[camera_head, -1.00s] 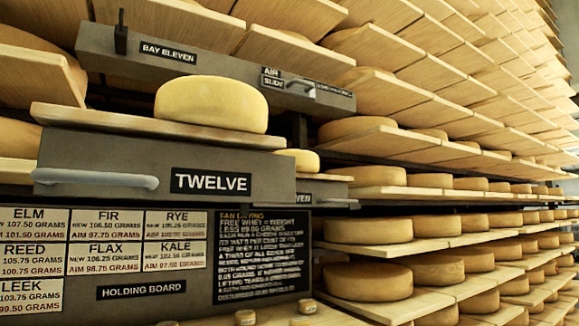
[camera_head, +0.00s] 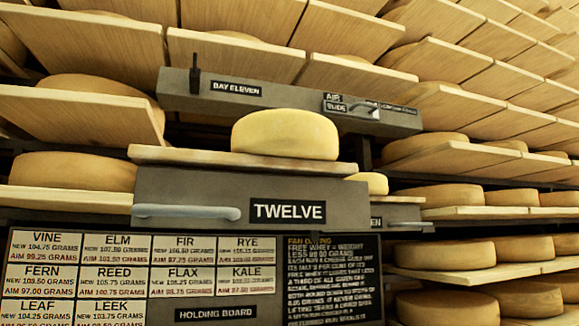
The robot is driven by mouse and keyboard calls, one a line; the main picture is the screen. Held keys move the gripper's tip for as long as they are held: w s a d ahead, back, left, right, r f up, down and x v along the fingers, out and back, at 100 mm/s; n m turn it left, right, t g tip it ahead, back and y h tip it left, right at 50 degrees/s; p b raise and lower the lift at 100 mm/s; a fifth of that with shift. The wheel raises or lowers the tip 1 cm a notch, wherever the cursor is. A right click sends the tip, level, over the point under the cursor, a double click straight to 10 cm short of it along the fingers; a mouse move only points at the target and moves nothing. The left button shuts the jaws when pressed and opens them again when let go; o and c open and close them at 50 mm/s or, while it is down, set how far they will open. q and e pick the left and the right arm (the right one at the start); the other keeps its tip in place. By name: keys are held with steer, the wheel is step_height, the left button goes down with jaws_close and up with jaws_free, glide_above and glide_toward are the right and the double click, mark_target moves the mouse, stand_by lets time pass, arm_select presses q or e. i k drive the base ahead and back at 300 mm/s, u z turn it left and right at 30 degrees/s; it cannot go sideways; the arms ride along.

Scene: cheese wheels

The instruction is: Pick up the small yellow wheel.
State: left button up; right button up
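A large pale yellow wheel (camera_head: 285,134) sits on a wooden board (camera_head: 240,162) above a grey front labelled TWELVE. A smaller pale yellow wheel (camera_head: 367,183) sits just right of and behind that front, partly hidden by it. I cannot tell for sure which one the task means. Neither of my grippers shows in the view.
A grey beam labelled BAY ELEVEN (camera_head: 285,104) runs above the large wheel. A pale handle (camera_head: 187,212) juts from the TWELVE front. Text panels (camera_head: 146,277) fill the space below. Wooden shelves with many tan wheels (camera_head: 440,253) surround this on both sides.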

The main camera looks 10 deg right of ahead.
mark_target(285, 133)
steer(key=u, duration=3.2)
steer(key=k, duration=2.25)
steer(key=z, duration=2.3)
